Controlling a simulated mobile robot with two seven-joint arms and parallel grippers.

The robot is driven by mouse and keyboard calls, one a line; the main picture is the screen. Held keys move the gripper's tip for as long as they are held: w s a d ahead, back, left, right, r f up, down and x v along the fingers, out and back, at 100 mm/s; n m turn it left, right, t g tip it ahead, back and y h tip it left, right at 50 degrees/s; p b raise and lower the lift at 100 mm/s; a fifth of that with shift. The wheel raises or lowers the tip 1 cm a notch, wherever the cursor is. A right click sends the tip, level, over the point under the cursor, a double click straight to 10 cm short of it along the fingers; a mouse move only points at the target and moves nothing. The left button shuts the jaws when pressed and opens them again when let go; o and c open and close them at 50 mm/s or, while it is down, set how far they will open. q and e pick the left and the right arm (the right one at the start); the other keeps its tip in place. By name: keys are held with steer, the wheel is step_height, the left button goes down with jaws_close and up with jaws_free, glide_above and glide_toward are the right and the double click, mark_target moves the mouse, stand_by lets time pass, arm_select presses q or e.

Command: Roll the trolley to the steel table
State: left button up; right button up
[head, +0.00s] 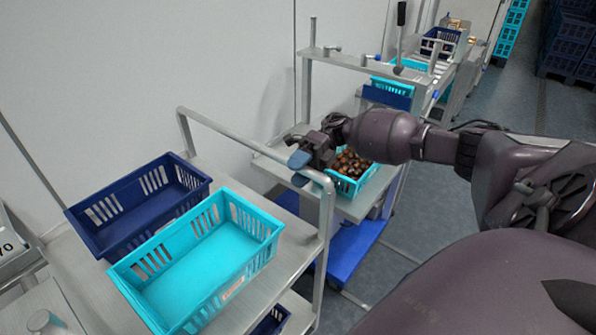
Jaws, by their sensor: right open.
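The steel trolley (294,262) stands at the front left, with a raised tubular push handle (245,145) along its right side. Its top deck carries an empty turquoise crate and an empty dark blue crate. My right gripper (298,169) is open at the far right of the handle, close to its bend. Whether the bar lies between the fingers or just beside them, I cannot tell. My left gripper is out of view. Which surface is the steel table is not clear; a steel top (270,168) stands just beyond the handle.
A turquoise crate of dates (372,183) sits on that steel top, above a blue base (345,262). A steel bench with a black-handled lever (400,40) stands behind. A wall closes the left. Grey floor (520,105) is open at the far right; blue crates are stacked there.

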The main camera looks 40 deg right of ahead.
steer(key=shift+s+a+f, duration=0.1)
steer(key=shift+a, duration=0.35)
jaws_close()
stand_by(0.3)
